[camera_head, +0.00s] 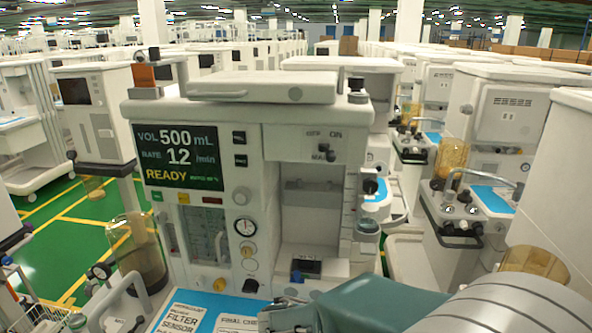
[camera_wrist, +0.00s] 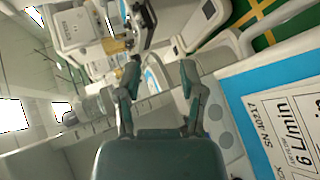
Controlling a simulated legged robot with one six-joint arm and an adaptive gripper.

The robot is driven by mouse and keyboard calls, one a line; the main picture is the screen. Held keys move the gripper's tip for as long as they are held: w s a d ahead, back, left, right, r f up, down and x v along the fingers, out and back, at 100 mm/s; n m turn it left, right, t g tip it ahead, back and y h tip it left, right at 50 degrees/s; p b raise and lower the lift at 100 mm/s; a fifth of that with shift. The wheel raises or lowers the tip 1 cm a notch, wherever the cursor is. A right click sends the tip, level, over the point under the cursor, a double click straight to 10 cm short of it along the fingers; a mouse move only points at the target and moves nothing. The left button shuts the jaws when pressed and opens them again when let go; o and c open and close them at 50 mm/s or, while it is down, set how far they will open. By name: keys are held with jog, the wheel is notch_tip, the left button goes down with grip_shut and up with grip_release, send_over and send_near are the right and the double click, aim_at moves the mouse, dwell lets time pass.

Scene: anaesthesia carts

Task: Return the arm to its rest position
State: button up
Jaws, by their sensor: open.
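My arm reaches in from the lower right of the head view, with a teal link (camera_head: 375,303) low in front of the anaesthesia cart (camera_head: 275,200). My gripper (camera_wrist: 160,72) shows in the wrist view with its two fingers spread apart and nothing between them. In the head view only its dark part shows at the bottom edge, and the fingertips cannot be made out. The cart's screen (camera_head: 179,155) reads VOL 500 mL, RATE 12 /min, READY. A dark knob (camera_head: 326,151) sits under the OFF and ON marks.
A blue-bordered label sheet (camera_head: 205,308) lies on the cart's front shelf beside my gripper. A bellows jar (camera_head: 137,255) stands left of the cart. More carts (camera_head: 460,205) crowd the right and back. Green floor (camera_head: 55,225) with yellow lines is open at the left.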

jog(key=s+d+r+m+g+y, duration=0.35)
jog(key=s+d+y, duration=0.2)
jog(key=s, duration=0.45)
jog(key=s+a+r+m+t+y, duration=0.2)
jog(key=s+r+y, duration=0.2)
jog(key=s+y, duration=0.1)
jog(key=shift+s+a+r+t, duration=0.3)
jog(key=shift+s+a+t, duration=0.1)
jog(key=shift+s, duration=0.2)
jog(key=shift+w+m+y, duration=0.1)
jog(key=shift+m+y, duration=0.15)
jog(key=shift+c, duration=0.2)
